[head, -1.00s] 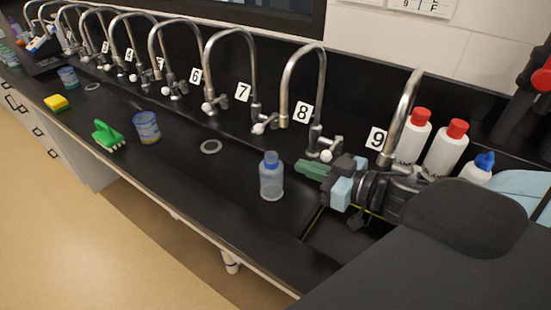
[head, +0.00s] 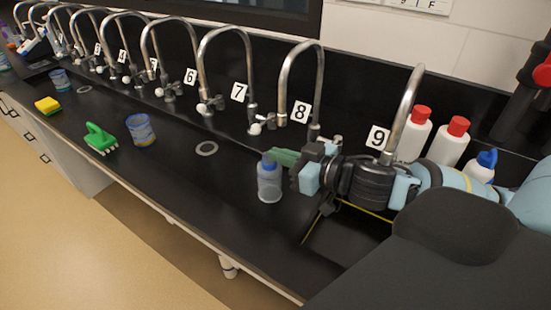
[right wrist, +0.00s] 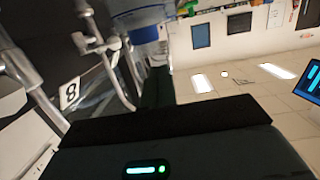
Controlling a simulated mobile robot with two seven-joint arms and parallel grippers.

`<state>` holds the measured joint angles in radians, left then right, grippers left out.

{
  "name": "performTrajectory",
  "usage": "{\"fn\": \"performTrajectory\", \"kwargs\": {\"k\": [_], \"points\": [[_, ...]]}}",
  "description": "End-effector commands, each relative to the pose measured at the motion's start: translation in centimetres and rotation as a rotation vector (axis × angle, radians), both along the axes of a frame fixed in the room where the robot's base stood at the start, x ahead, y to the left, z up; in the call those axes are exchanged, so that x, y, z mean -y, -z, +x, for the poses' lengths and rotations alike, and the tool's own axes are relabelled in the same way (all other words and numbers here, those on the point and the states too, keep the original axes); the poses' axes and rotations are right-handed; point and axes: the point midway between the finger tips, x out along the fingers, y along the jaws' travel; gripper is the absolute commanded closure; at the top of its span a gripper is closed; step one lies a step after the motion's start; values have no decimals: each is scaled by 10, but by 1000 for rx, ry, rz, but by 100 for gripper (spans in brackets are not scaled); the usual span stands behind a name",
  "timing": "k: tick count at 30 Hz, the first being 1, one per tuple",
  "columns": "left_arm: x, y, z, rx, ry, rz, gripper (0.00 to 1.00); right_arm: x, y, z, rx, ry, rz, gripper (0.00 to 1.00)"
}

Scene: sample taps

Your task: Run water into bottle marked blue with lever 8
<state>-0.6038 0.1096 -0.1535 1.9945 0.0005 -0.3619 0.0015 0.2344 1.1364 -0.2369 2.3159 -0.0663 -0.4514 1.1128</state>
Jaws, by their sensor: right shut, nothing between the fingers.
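The translucent bottle with a blue top (head: 270,184) stands upright on the black bench, in front of taps 7 and 8. My right gripper (head: 284,157) is shut and empty, its green fingertips just behind the bottle's top in the head view; I cannot tell if they touch it. The tap by label 8 (head: 301,112) has its base fitting (head: 315,133) partly hidden behind my gripper, and its lever is mostly covered. In the right wrist view, label 8 (right wrist: 70,92) and a tilted tap show left of my dark fingers (right wrist: 157,88); the bottle (right wrist: 140,14) crosses the top. My left gripper is out of view.
A sink opening (head: 345,235) lies in front of label 9 (head: 377,137). Red-capped bottles (head: 413,135) stand at the back right. A blue-banded cup (head: 141,130), green brush (head: 100,138) and yellow sponge (head: 47,105) are to the left. Bench around the drain ring (head: 206,148) is clear.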

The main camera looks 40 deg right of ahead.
Motion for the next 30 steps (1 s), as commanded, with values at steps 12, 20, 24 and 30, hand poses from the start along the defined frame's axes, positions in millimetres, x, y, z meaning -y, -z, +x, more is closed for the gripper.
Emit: {"fn": "performTrajectory", "kwargs": {"k": [12,20,24,30], "points": [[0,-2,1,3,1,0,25,-5,13,12,-1,-1,1,100],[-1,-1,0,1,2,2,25,-5,18,12,-5,-1,-1,100],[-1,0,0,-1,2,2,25,-5,20,11,-9,-1,-1,100],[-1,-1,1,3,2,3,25,-5,21,11,-14,1,0,100]]}}
